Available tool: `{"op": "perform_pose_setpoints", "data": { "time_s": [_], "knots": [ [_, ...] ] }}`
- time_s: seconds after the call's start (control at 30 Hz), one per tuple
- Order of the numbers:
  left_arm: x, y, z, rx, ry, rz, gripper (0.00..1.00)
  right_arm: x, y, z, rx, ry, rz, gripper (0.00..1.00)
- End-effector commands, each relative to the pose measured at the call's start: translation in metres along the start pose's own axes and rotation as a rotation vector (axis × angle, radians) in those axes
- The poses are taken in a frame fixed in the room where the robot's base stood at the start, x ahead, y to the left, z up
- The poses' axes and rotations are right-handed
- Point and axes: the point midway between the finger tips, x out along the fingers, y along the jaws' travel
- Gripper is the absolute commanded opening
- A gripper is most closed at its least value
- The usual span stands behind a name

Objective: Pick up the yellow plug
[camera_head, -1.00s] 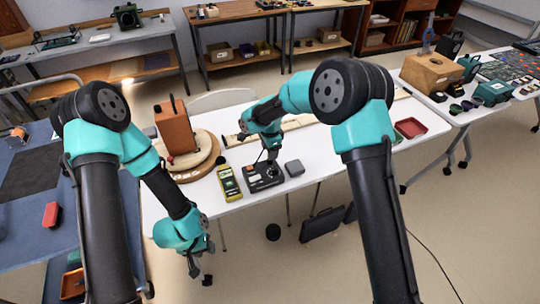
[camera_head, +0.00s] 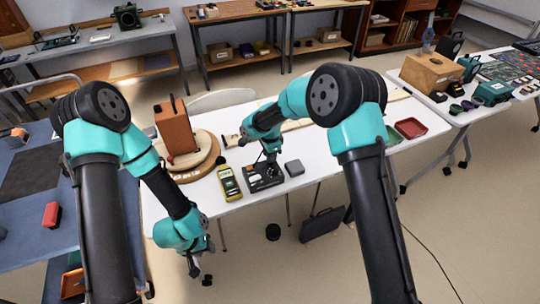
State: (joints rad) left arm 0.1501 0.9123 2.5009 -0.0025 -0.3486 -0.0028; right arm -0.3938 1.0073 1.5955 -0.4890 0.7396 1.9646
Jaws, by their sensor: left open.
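No yellow plug can be made out in the head view; it may be too small or hidden by my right gripper. My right gripper (camera_head: 269,157) points down at a black box-like device (camera_head: 264,178) on the white table (camera_head: 318,150). Its fingertips are at or just above the device's back edge, and contact cannot be told. Its jaws are too small to read. My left gripper (camera_head: 201,277) hangs open and empty in front of the table's front edge, over the floor. A yellow handheld meter (camera_head: 229,184) lies left of the black device.
A wooden speaker box (camera_head: 175,127) stands on a round wooden base at the left. A red tray (camera_head: 410,128) is at the right. A black case (camera_head: 322,224) is on the floor.

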Motion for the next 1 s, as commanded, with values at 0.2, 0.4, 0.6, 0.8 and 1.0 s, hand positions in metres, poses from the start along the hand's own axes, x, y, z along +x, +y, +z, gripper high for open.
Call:
{"op": "perform_pose_setpoints", "data": {
  "time_s": [0.2,0.4,0.6,0.8,1.0],
  "knots": [
    [0.000,0.000,0.000,0.000,0.000,0.000,0.43,0.000,0.000,0.000,0.000,0.000,0.000,0.03],
    [0.000,0.000,0.000,0.000,0.000,0.000,0.43,0.000,0.000,0.000,0.000,0.000,0.000,0.00],
    [0.000,0.000,0.000,0.000,0.000,0.000,0.43,-0.003,0.000,0.000,0.000,0.000,-0.001,0.00],
    [0.000,0.000,0.000,0.000,0.000,0.000,0.43,-0.021,-0.001,0.000,0.001,0.001,-0.003,0.00],
    [0.000,0.000,0.000,0.000,0.000,0.000,0.43,-0.037,0.006,0.003,-0.001,0.000,0.001,0.00]
  ]
}}
